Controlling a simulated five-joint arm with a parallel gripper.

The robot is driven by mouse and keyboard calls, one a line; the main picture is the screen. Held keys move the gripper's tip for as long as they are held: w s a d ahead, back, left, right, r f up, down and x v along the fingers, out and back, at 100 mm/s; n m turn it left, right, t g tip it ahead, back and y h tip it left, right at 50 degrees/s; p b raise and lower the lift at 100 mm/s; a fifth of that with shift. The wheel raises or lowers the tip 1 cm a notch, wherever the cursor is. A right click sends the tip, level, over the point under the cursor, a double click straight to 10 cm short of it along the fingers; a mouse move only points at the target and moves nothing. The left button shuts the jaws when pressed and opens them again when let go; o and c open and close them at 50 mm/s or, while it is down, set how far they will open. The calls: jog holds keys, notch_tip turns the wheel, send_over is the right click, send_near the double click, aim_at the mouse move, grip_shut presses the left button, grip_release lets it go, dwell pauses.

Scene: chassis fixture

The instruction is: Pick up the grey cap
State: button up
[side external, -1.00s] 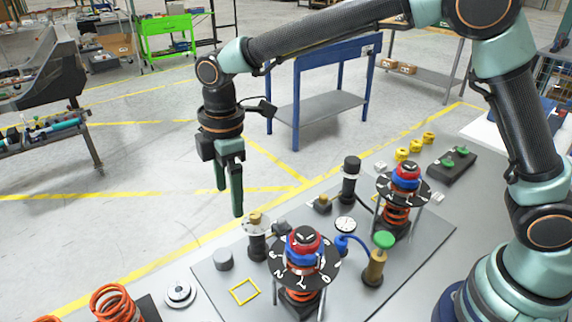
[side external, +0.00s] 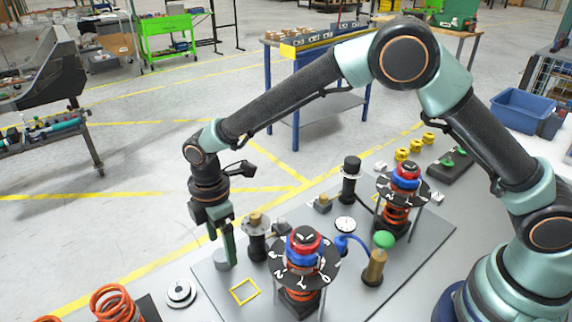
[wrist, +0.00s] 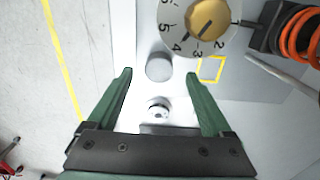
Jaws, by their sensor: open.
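The grey cap (side external: 219,258) is a short plain cylinder standing on the dark grey mat near its left edge. In the wrist view the cap (wrist: 159,67) shows from above, between the tips of my open fingers and slightly beyond them. My gripper (side external: 229,264) points down at the cap, and one finger hides part of it in the side view. In the wrist view my gripper (wrist: 160,74) has its green fingers wide apart with nothing held. I cannot tell how far the fingertips are above the mat.
A brass-topped dial post (side external: 256,237) stands close right of the cap. A numbered dial on an orange spring (side external: 303,268) is nearer the camera. A yellow square outline (side external: 244,291) marks the mat. A silver disc (side external: 180,293) lies left, also visible in the wrist view (wrist: 158,109).

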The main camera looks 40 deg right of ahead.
aim_at(222, 254)
jog(key=shift+a+f, duration=0.1)
jog(key=shift+f, duration=1.45)
jog(key=shift+c, duration=0.3)
grip_shut()
jog(key=shift+r, duration=0.1)
